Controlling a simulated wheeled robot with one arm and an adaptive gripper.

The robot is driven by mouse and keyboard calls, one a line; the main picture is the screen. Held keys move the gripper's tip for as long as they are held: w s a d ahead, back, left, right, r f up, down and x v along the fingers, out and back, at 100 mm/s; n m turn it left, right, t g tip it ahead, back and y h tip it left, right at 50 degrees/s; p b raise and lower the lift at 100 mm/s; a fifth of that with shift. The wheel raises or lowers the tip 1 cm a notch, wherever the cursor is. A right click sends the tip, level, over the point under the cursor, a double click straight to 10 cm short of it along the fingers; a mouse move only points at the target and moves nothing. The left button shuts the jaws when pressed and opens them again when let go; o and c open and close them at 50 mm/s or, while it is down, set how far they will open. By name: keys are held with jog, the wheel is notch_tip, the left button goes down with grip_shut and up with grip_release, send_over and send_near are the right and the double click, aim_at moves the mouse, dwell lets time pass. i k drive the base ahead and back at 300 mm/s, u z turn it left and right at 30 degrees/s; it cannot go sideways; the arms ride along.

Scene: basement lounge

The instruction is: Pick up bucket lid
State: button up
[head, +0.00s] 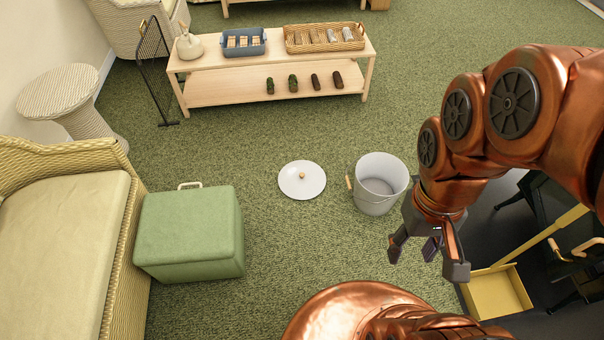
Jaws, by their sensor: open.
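A green ottoman (190,235) stands left of the lid beside a wicker sofa (65,230). A low wooden bench (272,63) with baskets is at the back. A yellow dustpan (498,292) lies at right near dark furniture. Carpet around the lid is clear.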

aim_at(303, 179)
jog(key=u, duration=0.2)
jog(key=i, duration=0.95)
jog(key=u, duration=0.85)
jog(key=i, duration=0.4)
jog(key=u, duration=0.4)
